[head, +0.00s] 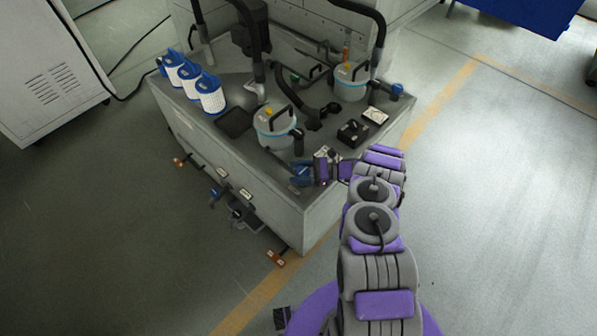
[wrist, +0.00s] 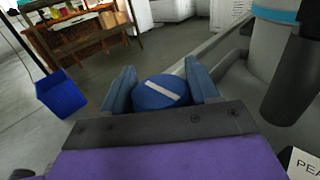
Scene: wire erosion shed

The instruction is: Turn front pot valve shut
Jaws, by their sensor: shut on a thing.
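The front pot (head: 275,130) is a light canister with a blue band and dark handle, on the grey bench top. My gripper (head: 301,174) is at the bench's front edge, just in front of this pot. In the wrist view, its two blue fingers (wrist: 161,88) are shut on a round blue valve knob (wrist: 158,95). A white stripe on the knob slants from upper left to lower right. In the head view the knob is hard to tell from the blue fingers. The valve body below the knob is hidden.
A second pot (head: 351,82) stands behind, with another blue valve (head: 397,88) at the bench's right edge. Blue-and-white filter cartridges (head: 210,95) stand at left. Black hoses (head: 292,95) and a small black box (head: 352,133) are close by. Open floor (head: 490,200) lies right.

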